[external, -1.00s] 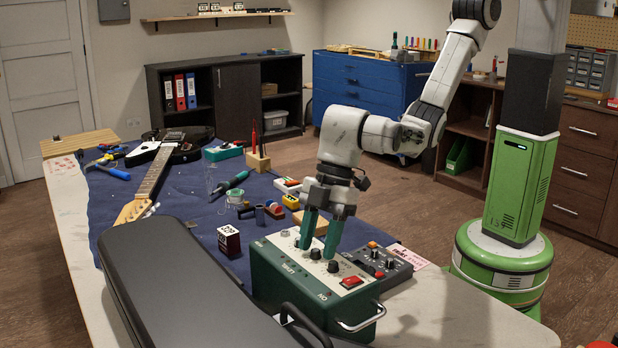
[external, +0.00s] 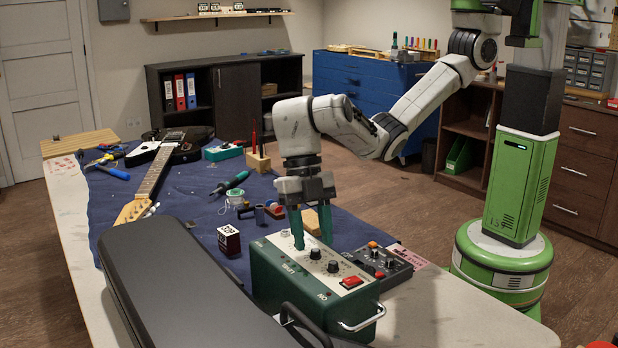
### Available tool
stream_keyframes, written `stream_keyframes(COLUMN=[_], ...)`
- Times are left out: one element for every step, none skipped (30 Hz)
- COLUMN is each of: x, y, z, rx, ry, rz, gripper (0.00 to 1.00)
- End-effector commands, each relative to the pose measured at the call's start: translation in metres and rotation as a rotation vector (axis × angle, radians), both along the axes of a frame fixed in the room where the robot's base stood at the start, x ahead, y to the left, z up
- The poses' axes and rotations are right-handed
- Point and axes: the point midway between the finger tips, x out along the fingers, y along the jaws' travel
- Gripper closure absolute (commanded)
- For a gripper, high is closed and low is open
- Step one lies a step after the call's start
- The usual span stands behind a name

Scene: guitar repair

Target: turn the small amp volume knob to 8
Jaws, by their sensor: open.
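The small amp (external: 290,283) is a dark green box with a pale top panel, standing at the near end of the bench. Two black knobs show on the panel, a middle knob (external: 315,254) and a knob closer to the red switch (external: 333,266). Their labels and pointer settings are too small to read. My gripper (external: 312,244) is open, with its two green fingers pointing down at the panel's far end. The left finger covers part of the panel there and may hide another control. I cannot tell whether the fingers touch the panel.
A red switch (external: 351,282) and a metal handle (external: 362,318) are at the amp's near end. A grey pedal (external: 382,262) stands close on the right. A dark guitar case (external: 185,285) lies along the left. A small dark box (external: 229,241) stands behind the amp.

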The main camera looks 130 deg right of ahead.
Motion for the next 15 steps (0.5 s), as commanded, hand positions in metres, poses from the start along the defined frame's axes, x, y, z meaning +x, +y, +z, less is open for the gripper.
stream_keyframes(x=[0.0, -0.001, -0.001, -0.002, -0.002, -0.003, -0.003, -0.004, -0.005, -0.005, -0.006, -0.006, -0.007, -0.007, -0.008], y=[-0.004, -0.006, -0.008, -0.01, -0.012, -0.015, -0.017, -0.019, -0.021, -0.023, -0.024, -0.027, -0.029, -0.03, -0.033], z=[0.012, 0.018, 0.024, 0.029, 0.035, 0.041, 0.046, 0.05, 0.057, 0.061, 0.065, 0.071, 0.076, 0.08, 0.085], rx=[0.002, 0.002, 0.001, 0.001, 0.001, 0.001, 0.001, 0.001, 0.001, 0.001, 0.001, 0.001, 0.001, 0.001, 0.001], ry=[-0.006, -0.006, -0.006, -0.005, -0.006, -0.005, -0.005, -0.005, -0.005, -0.005, -0.004, -0.004, -0.005, -0.005, -0.005], rz=[-0.001, -0.001, -0.002, -0.003, -0.002, -0.003, -0.004, -0.005, -0.005, -0.004, -0.004, -0.004, -0.004, -0.005, -0.005], gripper=[0.55, 0.55, 0.55, 0.55, 0.55, 0.55, 0.55, 0.55, 0.55, 0.55, 0.55, 0.55, 0.55, 0.55, 0.55])
